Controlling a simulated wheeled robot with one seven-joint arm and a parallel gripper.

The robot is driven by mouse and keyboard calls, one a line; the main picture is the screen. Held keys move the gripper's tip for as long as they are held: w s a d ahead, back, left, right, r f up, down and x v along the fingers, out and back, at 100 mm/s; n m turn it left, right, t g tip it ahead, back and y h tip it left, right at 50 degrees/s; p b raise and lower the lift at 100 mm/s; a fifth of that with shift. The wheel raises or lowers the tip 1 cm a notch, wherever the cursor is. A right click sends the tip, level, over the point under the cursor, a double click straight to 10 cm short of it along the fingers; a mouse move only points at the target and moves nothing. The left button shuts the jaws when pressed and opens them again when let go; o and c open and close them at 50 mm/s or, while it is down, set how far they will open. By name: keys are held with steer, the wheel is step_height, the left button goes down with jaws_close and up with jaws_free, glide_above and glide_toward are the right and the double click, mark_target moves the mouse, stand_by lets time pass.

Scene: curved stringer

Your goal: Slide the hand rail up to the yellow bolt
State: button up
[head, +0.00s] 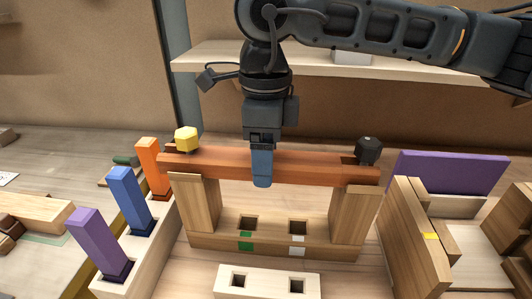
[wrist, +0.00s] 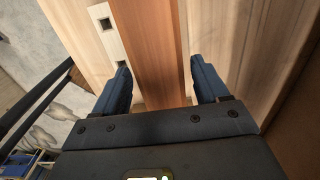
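The hand rail (head: 215,164) is a reddish-brown bar lying across the tops of two wooden posts. The yellow bolt (head: 186,139) stands at the rail's left end. A black bolt (head: 368,150) stands at its right end. My gripper (head: 262,168) points down over the middle of the rail, with one blue finger in front of it; the far finger is hidden. In the wrist view, the rail (wrist: 160,50) runs between the two fingers of my gripper (wrist: 162,78), with a narrow gap seeming to show on each side.
The posts stand on a wooden base (head: 270,240) with square holes. Purple, blue and orange pegs stand in a pale rack (head: 150,245) at left. Upright wooden boards (head: 415,240) and a purple panel (head: 450,172) stand close at right. A shelf (head: 210,58) is behind.

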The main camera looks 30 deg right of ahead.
steer(key=shift+o, duration=0.7)
step_height(320, 180, up, 12)
